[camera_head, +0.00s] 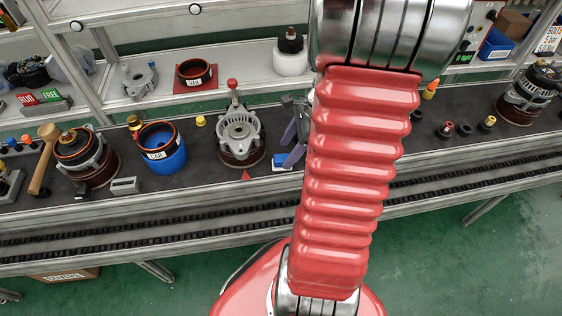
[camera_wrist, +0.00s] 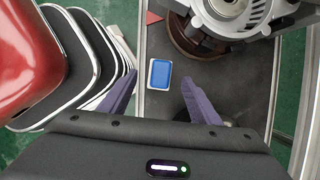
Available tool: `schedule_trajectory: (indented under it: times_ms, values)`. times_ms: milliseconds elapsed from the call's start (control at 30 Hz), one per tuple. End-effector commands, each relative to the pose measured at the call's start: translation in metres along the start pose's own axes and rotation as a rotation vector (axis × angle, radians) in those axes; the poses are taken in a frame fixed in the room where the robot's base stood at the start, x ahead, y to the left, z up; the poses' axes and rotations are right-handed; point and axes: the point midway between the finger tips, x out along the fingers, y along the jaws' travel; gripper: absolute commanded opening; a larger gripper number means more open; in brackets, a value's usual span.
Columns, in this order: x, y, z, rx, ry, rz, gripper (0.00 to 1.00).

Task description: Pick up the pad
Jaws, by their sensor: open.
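The pad (camera_wrist: 159,74) is a small blue rounded rectangle with a pale rim, lying flat on the dark bench mat. In the head view the pad (camera_head: 281,160) shows only in part, beside my purple fingers and my red arm. My gripper (camera_wrist: 157,80) is open, with one purple finger on either side of the pad in the wrist view. Nothing is held. The gripper also shows in the head view (camera_head: 296,132), partly hidden by my arm. I cannot tell the height of the fingertips above the pad.
A grey alternator housing (camera_head: 240,132) on a dark red round base stands close to the pad. A blue ring container (camera_head: 165,155) and a wooden mallet (camera_head: 43,160) are farther left. The bench's front rail (camera_head: 150,212) runs in front. Shelves rise behind.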

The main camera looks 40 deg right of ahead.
Motion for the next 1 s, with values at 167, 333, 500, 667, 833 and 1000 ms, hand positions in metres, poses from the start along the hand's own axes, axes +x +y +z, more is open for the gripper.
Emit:
schedule_trajectory:
  times_ms: [167, 333, 500, 667, 833, 1000]
  values:
    - [0.022, -0.001, 0.003, -0.001, -0.001, 0.005, 0.57]
    - [0.042, -0.002, 0.003, 0.001, -0.001, 0.004, 0.57]
    - [0.048, -0.002, 0.003, -0.001, 0.0, 0.002, 0.57]
    - [0.047, -0.002, 0.003, 0.0, 0.0, 0.001, 0.57]
    - [0.047, -0.002, 0.003, 0.0, 0.0, 0.001, 0.57]
    - [0.047, -0.002, 0.003, 0.001, 0.0, 0.001, 0.55]
